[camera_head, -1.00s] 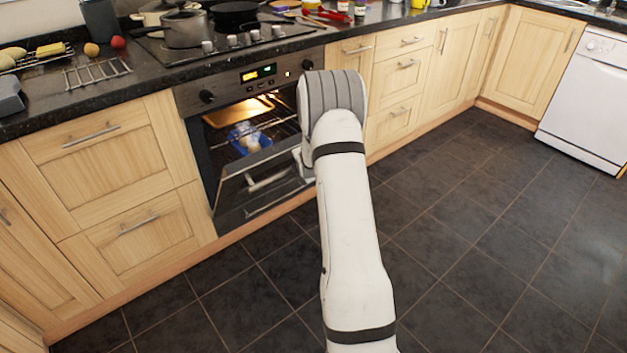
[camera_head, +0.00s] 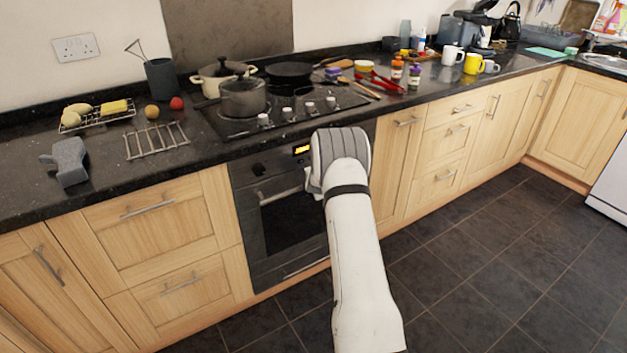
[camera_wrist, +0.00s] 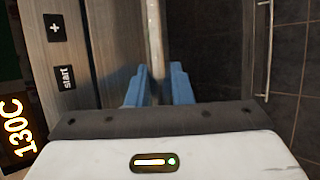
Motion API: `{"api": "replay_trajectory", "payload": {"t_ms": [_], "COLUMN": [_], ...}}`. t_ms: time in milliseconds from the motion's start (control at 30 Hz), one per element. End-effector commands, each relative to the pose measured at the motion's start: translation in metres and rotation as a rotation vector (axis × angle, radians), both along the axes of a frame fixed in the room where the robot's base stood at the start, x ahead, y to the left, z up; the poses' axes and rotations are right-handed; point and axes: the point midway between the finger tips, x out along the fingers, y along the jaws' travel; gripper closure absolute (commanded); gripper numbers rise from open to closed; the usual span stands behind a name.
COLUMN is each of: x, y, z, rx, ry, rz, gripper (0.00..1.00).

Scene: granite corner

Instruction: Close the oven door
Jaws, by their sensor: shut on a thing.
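The oven door (camera_head: 290,228) stands upright and looks flush with the oven front in the head view; part of its right side is hidden behind my arm. Its metal handle (camera_head: 281,196) runs across the top of the door. In the wrist view the handle (camera_wrist: 154,38) is a pale bar running between the two blue fingers of my gripper (camera_wrist: 157,75). My gripper is shut on the handle. In the head view the fingers are hidden behind my wrist.
A pot (camera_head: 243,98) and a pan (camera_head: 290,70) stand on the hob above the oven. A wire rack (camera_head: 157,140) lies on the worktop to the left. Wooden cabinets flank the oven. The tiled floor (camera_head: 480,260) to the right is clear.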

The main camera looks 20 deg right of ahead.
Motion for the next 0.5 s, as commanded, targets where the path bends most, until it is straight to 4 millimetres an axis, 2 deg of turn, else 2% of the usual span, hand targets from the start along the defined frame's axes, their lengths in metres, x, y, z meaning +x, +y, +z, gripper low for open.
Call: {"api": "replay_trajectory", "payload": {"t_ms": [33, 467, 500], "x": [0.0037, 0.0089, 0.0091], "y": [0.0057, 0.0122, 0.0126], "z": [0.0028, 0.0063, 0.0065], "rx": [-0.001, -0.005, -0.004], "ry": [-0.004, -0.016, -0.016], "rz": [0.008, 0.014, 0.015], "gripper": [1.0, 1.0, 0.77]}}
